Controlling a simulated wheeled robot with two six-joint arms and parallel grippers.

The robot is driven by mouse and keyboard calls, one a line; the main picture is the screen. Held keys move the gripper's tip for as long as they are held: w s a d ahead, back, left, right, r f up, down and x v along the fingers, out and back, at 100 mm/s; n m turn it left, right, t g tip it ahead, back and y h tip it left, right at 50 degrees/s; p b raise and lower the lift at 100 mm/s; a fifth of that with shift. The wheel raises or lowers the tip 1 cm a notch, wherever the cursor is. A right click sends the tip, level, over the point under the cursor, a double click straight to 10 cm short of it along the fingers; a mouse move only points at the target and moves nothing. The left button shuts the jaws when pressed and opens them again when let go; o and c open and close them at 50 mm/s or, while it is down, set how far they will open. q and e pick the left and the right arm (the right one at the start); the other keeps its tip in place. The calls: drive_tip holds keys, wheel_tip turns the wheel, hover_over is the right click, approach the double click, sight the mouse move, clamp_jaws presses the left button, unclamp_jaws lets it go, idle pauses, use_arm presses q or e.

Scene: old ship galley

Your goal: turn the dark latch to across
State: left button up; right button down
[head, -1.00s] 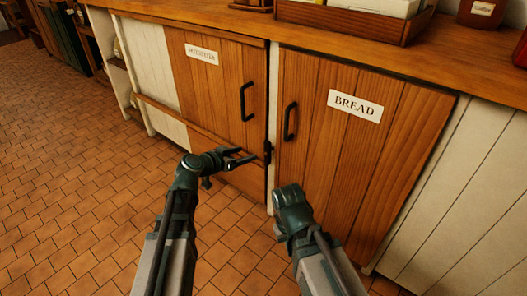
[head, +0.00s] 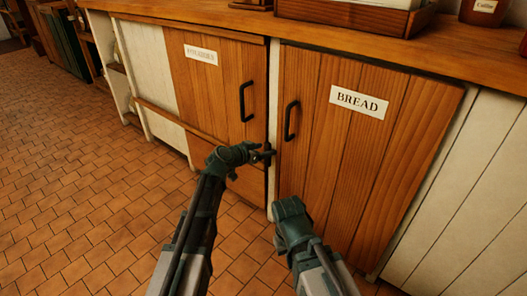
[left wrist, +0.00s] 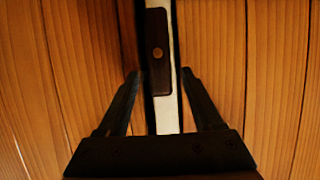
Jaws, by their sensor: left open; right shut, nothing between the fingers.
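The dark latch (left wrist: 156,75) is a narrow bar with a brass-coloured pivot. In the left wrist view it lies lengthwise along the pale post (left wrist: 168,118) between the two doors. My left gripper (head: 263,154) is open in front of the post in the head view and hides most of the latch there. In the left wrist view its fingers (left wrist: 160,76) stand on either side of the latch's lower part. I cannot tell whether they touch it. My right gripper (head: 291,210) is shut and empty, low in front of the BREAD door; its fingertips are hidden.
The BREAD door (head: 335,170) and the left labelled door (head: 215,100) are closed, each with a black handle (head: 291,121). A wooden counter (head: 230,22) with a tray (head: 360,25) runs above. The tiled floor (head: 80,190) at left is clear.

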use_arm(q)
clamp_jaws()
drive_tip(key=shift+a, duration=0.1)
idle(0.3)
drive_tip(key=shift+w+a+f+n+g+h+b, duration=0.1)
drive_tip(key=shift+w+a+n+g+h+b, duration=0.2)
drive_tip(key=shift+n+h, duration=0.35)
drive_tip(key=shift+w+a+f+n+g+h+b, duration=0.15)
drive_tip(key=shift+n+h+b, duration=0.25)
drive_tip(key=shift+n, duration=0.5)
drive_tip(key=shift+w+a+f+n+g+h+b, duration=0.1)
drive_tip(key=shift+a+n+g+h+b, duration=0.3)
drive_tip(key=shift+n, duration=0.35)
unclamp_jaws()
